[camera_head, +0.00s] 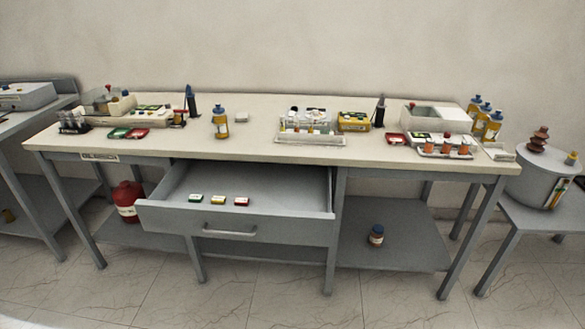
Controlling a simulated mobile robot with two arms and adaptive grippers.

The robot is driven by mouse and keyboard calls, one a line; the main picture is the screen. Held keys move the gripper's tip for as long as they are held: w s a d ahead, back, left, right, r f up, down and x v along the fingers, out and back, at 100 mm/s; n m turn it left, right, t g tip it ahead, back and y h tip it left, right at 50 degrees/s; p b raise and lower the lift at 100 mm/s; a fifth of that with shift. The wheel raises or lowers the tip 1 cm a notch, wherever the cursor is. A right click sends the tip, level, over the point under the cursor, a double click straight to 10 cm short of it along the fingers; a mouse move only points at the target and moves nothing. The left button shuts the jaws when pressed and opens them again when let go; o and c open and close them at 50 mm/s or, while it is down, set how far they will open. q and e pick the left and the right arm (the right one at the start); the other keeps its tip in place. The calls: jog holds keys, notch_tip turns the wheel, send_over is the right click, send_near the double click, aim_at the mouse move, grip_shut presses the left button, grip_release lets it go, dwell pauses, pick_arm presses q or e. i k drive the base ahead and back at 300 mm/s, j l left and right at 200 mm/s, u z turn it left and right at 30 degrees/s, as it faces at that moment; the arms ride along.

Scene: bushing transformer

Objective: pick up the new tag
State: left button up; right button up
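Three small tags lie in a row on the floor of the open drawer (270,208): a green and white one (196,198), a yellow and white one (218,200) and a red and white one (241,201). They lie apart from one another. I cannot tell which of them is the new tag. A grey bushing transformer (535,180) with a brown bushing stands on a low stand at the right. Narrow yellow and green strips show on its side. Neither of my grippers is in view.
A long workbench (370,154) carries a clear rack (310,132), bottles, trays and small boxes. The drawer juts out from its front. A red container (127,200) and a small jar (376,236) stand on the lower shelf. The floor in front is clear.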

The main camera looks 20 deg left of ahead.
aim_at(193, 199)
jog(key=u, duration=1.3)
